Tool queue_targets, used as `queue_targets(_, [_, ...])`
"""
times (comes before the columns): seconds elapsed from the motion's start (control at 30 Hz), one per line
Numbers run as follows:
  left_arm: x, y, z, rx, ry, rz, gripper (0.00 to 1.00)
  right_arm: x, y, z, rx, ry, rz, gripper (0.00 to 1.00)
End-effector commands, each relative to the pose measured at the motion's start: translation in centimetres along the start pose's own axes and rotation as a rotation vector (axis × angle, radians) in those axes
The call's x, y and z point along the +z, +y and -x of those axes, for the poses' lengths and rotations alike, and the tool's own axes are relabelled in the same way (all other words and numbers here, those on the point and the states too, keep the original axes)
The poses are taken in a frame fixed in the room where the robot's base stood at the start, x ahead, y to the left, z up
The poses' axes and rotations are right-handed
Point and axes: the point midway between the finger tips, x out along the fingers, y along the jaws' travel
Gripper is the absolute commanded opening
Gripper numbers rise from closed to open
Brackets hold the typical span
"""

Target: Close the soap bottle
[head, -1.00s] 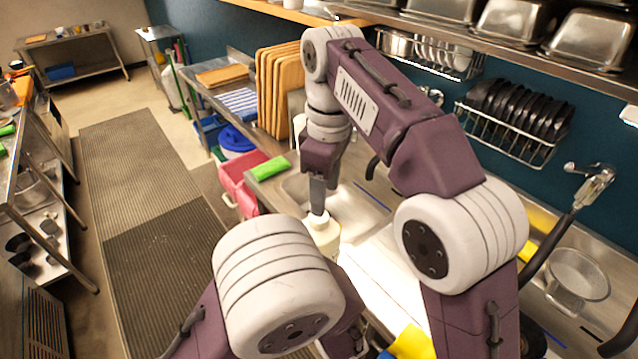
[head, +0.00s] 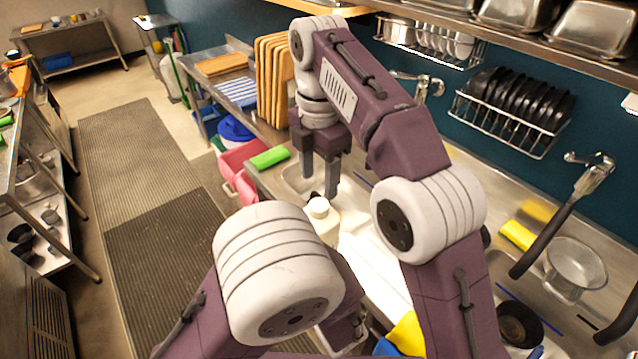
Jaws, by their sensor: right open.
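The soap bottle (head: 326,226) is a cream-white bottle standing upright by the sink, with its lower part hidden behind my left arm. A white cap (head: 319,207) sits on its top; I cannot tell how tightly. My right gripper (head: 320,190) points down just above and behind the cap. Its two dark fingers are spread apart with nothing between them. My left arm's large pale joint fills the lower middle of the view, and its gripper fingers do not show.
The sink basin (head: 300,180) lies around the right gripper. A green sponge (head: 269,157) lies on the counter's left edge, with wooden boards (head: 272,80) behind. A yellow sponge (head: 517,235) and glass pot (head: 575,268) are at right. A dish rack (head: 510,130) hangs on the wall.

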Motion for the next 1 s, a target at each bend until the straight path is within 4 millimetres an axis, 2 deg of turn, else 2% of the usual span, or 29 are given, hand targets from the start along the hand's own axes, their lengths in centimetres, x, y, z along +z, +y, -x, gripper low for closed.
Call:
queue_targets(0.4, [0.1,0.0,0.0,-0.001,-0.002,0.002,0.00,0.0,-0.1,-6.1,-0.003,0.000,0.000,0.55])
queue_targets(0.6, [0.1,0.0,0.0,0.000,-0.002,0.002,0.00,0.0,-0.1,-7.3,-0.001,0.000,0.000,0.55])
queue_targets(0.83, [0.1,0.0,0.0,0.000,-0.002,0.002,0.00,0.0,-0.1,-7.3,0.000,0.000,0.000,0.55])
queue_targets(0.87, [0.1,0.0,0.0,0.000,-0.002,0.002,0.00,0.0,-0.1,-7.3,0.000,0.000,0.000,0.50])
queue_targets(1.0, [0.1,0.0,0.0,0.000,-0.002,0.002,0.00,0.0,-0.1,-7.3,0.000,0.000,-0.001,0.11])
